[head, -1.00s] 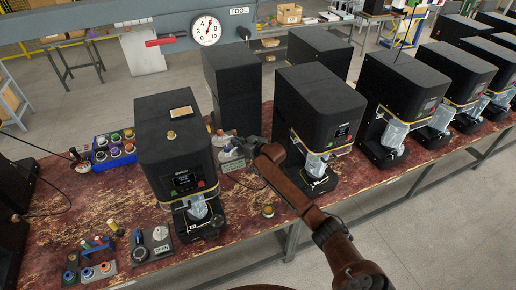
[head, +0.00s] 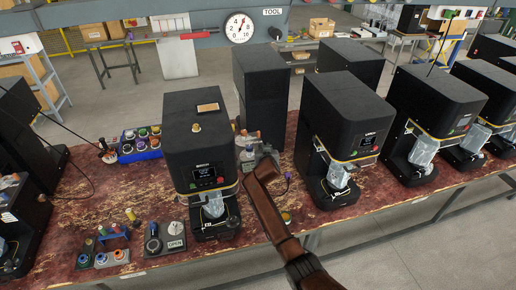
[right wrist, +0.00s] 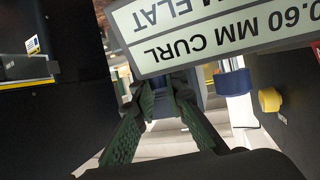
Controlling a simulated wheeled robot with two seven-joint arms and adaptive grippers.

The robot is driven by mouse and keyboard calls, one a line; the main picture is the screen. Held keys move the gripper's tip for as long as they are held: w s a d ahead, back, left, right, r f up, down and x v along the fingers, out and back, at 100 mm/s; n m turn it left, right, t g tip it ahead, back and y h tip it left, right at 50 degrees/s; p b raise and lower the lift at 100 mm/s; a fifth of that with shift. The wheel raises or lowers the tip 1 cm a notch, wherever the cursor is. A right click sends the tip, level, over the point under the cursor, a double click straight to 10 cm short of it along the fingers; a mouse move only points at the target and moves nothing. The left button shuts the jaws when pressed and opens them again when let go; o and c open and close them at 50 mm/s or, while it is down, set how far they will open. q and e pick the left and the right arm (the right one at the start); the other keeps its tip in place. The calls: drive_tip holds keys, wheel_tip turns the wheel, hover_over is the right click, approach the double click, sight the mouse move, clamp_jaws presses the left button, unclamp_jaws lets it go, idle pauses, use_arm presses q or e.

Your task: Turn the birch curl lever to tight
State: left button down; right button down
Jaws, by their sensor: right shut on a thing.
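My right gripper (right wrist: 165,96) has its green-padded fingers closed around a dark grey part that I take to be the curl lever (right wrist: 165,82). A pale plate (right wrist: 215,42), seen upside down in the right wrist view, reads "0.60 MM CURL" and hides part of the grip. In the head view my right gripper (head: 262,160) reaches into the gap between two black machines, at a small grey fixture (head: 247,142). The lever's position, tight or otherwise, cannot be made out. My left gripper is not in view.
Black seamers (head: 203,140) and (head: 347,125) flank my right arm closely. A blue rack of jars (head: 140,152) stands at the left. A grey plate marked OPEN (head: 176,244) lies in front.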

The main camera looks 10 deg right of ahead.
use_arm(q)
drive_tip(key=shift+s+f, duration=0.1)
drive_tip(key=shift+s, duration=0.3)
use_arm(e)
drive_tip(key=shift+s+a, duration=0.1)
drive_tip(key=shift+s, duration=0.05)
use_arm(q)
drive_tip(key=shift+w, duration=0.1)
use_arm(e)
drive_tip(key=c, duration=1.9)
unclamp_jaws()
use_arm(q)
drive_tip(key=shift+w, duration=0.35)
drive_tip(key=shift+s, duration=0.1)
use_arm(e)
drive_tip(key=v, duration=1.2)
drive_tip(key=shift+a, duration=0.1)
